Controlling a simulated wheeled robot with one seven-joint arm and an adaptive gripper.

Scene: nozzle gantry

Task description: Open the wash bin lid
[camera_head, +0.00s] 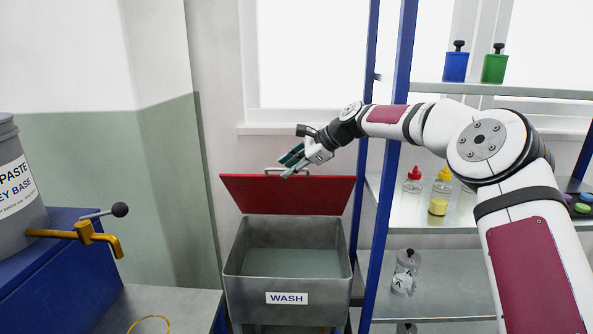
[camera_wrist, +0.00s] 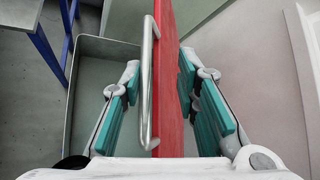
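The wash bin (camera_head: 243,290) is a grey metal basin with a WASH label. Its red lid (camera_head: 290,193) stands raised at the back of the bin, leaving the bin's inside in view. The lid's metal handle (camera_wrist: 148,85) runs along its face near the middle of the wrist view. My gripper (camera_head: 293,160) is at the top of the lid in the head view. In the wrist view my gripper (camera_wrist: 162,85) is open, its teal-padded fingers on either side of the handle and lid, with gaps to both.
A blue-framed shelf (camera_head: 378,200) with bottles stands right of the bin. At left are a grey paste container (camera_head: 20,185) with a brass tap (camera_head: 85,233) and a metal bench (camera_head: 165,305). A window (camera_head: 305,60) and wall are behind the lid.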

